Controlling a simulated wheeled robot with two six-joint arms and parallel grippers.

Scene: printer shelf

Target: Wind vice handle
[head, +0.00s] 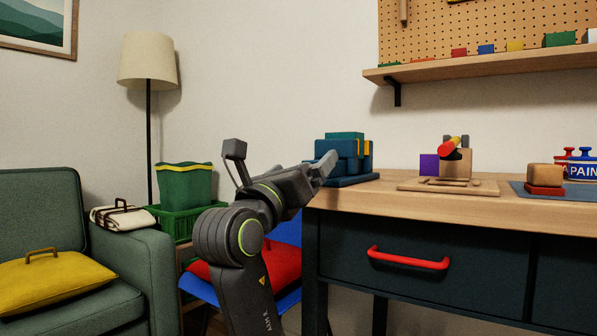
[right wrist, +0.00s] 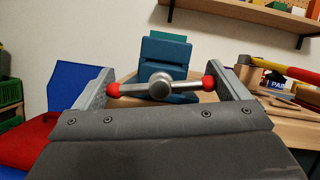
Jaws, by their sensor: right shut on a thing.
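The blue-teal vice (head: 345,150) stands on the left end of the workbench, and also shows in the right wrist view (right wrist: 162,52). Its handle (right wrist: 185,85), a silver bar with red ball ends and a round grey hub, lies nearly level in front of it. My right gripper (head: 324,165) is at the vice's front left side. In the right wrist view my right gripper (right wrist: 163,86) is shut on the handle, one finger against each red ball. In the head view the handle is hidden by the gripper. My left gripper is in neither view.
The workbench (head: 410,202) holds a wooden board (head: 485,188) with small items, a block on a mat and paint cans (head: 583,165). A red drawer handle (head: 408,258) juts out below. A blue chair (head: 290,228) with a red cushion stands behind my arm; an armchair is at left.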

